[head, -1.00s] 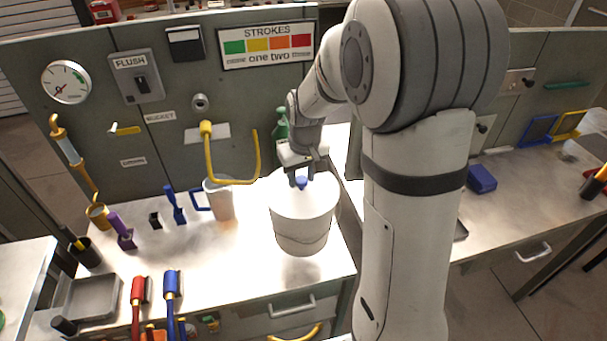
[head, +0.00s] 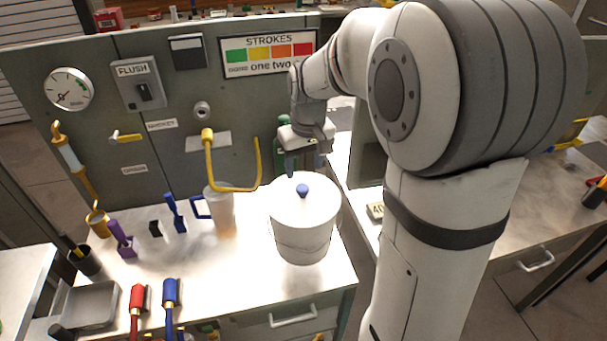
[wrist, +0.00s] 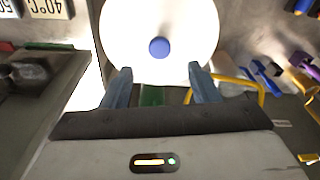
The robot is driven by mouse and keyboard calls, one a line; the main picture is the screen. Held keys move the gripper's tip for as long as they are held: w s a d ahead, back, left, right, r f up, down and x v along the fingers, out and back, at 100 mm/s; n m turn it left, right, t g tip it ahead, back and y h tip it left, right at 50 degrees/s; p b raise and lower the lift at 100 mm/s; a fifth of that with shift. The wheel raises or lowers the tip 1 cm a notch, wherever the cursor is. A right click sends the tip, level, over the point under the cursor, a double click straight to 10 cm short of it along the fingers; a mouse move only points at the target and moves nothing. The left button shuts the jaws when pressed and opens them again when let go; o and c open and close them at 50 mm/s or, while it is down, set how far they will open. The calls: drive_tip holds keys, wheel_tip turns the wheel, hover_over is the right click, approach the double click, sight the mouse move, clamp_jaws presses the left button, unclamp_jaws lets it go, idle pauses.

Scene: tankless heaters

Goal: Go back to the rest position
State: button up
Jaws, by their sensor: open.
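My gripper (head: 305,170) is open and empty, above and a little behind the white lidded bucket (head: 303,232) on the bench. The bucket's lid (head: 290,207) has a blue knob (head: 302,190), which stands free below the fingers. In the wrist view, the open fingers (wrist: 159,82) point toward the round white lid (wrist: 135,27), and its blue knob (wrist: 159,47) lies just beyond them, apart from both.
A yellow bent pipe (head: 212,165) comes off the back panel left of my gripper. A clear cup with a blue handle (head: 220,212) stands left of the bucket. A green bottle (head: 284,130) is partly hidden behind my gripper. The bench front is clear near the bucket.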

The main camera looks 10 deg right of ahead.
drive_tip(key=shift+r, duration=0.25)
drive_tip(key=shift+s, duration=0.15)
drive_tip(key=s+r+m+t, duration=0.1)
drive_tip(key=s+m, duration=0.1)
drive_tip(key=s, duration=1.7)
drive_tip(key=shift+s+d+r+t, duration=0.15)
drive_tip(key=shift+s+t, duration=0.15)
